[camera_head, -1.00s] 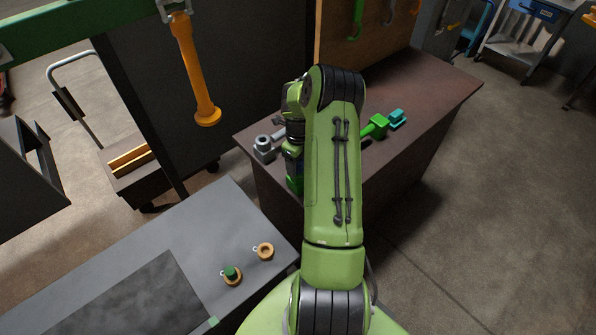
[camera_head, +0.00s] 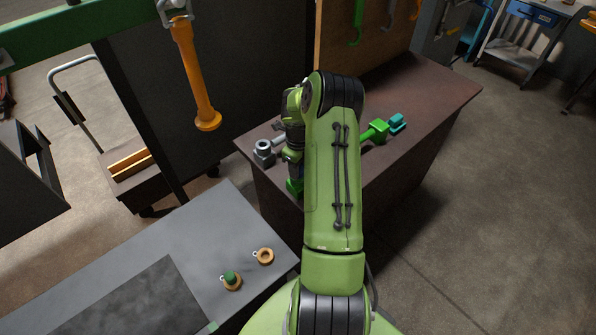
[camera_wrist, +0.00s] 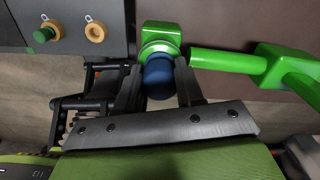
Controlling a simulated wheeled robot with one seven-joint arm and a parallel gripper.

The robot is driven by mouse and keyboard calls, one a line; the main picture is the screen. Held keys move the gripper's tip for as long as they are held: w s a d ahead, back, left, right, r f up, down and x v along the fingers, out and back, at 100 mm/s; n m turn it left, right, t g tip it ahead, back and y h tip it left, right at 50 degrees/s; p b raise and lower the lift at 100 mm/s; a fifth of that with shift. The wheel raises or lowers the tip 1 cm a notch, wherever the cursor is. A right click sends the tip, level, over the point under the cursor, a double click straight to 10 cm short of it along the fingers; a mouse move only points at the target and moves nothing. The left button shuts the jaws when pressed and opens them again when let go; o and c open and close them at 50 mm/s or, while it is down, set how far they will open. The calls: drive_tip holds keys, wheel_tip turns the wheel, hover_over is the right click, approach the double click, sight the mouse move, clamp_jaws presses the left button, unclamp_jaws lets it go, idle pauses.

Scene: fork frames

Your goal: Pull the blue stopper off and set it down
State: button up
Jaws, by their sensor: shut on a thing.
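The blue stopper (camera_wrist: 158,78) is in the wrist view, between the two fingers of my gripper (camera_wrist: 158,88), which is shut on it. Just beyond it is a silver collar (camera_wrist: 158,47) on a green fitting (camera_wrist: 160,30). The stopper's far end meets or overlaps the collar; I cannot tell whether it is still seated. In the head view, the green fitting (camera_head: 294,187) shows at the brown bench's near edge, partly hidden by my arm. The stopper is mostly hidden there.
A grey worktop (camera_head: 190,235) at lower left holds an empty orange ring (camera_head: 258,257) and another orange ring with a green stopper (camera_head: 231,278). The brown bench (camera_head: 425,95) carries green pipe parts (camera_head: 376,132) and a grey fitting (camera_head: 263,150). An orange handle (camera_head: 195,80) hangs at upper left.

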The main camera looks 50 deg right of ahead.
clamp_jaws()
drive_tip(key=shift+r, duration=0.2)
drive_tip(key=shift+r+p, duration=1.3)
drive_tip(key=shift+r, duration=0.85)
drive_tip(key=shift+r+p, duration=1.15)
drive_tip(key=shift+r, duration=0.9)
